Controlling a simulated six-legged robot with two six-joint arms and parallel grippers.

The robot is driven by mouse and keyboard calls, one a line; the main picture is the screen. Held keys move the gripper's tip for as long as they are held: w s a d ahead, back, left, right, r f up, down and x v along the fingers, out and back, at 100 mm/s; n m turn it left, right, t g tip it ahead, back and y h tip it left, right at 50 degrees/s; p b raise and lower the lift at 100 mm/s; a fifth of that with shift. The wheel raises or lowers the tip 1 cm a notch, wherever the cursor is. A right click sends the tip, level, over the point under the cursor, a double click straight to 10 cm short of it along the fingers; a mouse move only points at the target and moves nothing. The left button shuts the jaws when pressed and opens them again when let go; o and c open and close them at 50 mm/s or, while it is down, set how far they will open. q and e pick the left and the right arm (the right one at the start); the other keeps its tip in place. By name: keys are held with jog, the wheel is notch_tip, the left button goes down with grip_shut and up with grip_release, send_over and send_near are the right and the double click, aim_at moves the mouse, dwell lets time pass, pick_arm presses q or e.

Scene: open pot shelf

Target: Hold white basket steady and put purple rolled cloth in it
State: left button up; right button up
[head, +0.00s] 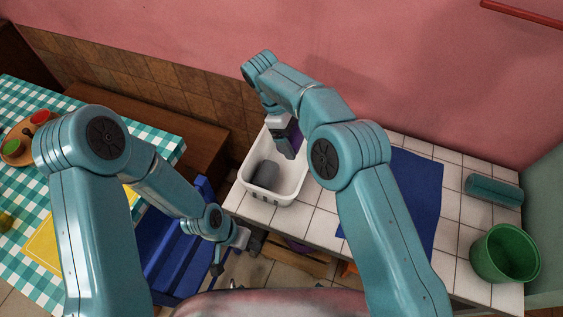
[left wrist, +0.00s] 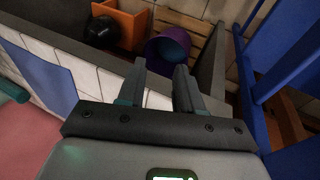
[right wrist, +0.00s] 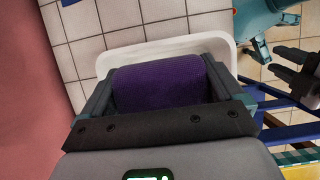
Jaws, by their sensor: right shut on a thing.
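The white basket (head: 291,184) stands on the white tiled counter, with a grey roll (head: 263,174) inside it. My right gripper (head: 287,147) is shut on the purple rolled cloth (right wrist: 160,82), over the basket. In the right wrist view the cloth fills the space between the fingers, and the basket's rim (right wrist: 112,58) shows behind it. In the head view my right gripper and arm hide most of the cloth. My left gripper (head: 236,258) is open and empty, off the counter's front edge, apart from the basket. Its separated fingers show in the left wrist view (left wrist: 160,72).
A blue mat (head: 412,190), a teal roll (head: 493,190) and a green pot (head: 505,253) are on the counter to the right. A blue chair (head: 165,265) stands near my left arm. Below the counter are a purple pot (left wrist: 168,50) and an orange box (left wrist: 124,22).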

pick_arm(q)
jog(key=w+d+r+m+y, duration=0.1)
jog(key=w+d+r+m, duration=0.45)
jog(key=m, duration=0.35)
jog(key=m+t+y, duration=0.1)
jog(key=m+y, duration=0.2)
jog(key=m, duration=0.7)
send_near(278, 202)
jog(key=f, duration=0.7)
jog(key=shift+w+d, duration=0.1)
jog(key=shift+w, duration=0.3)
grip_shut()
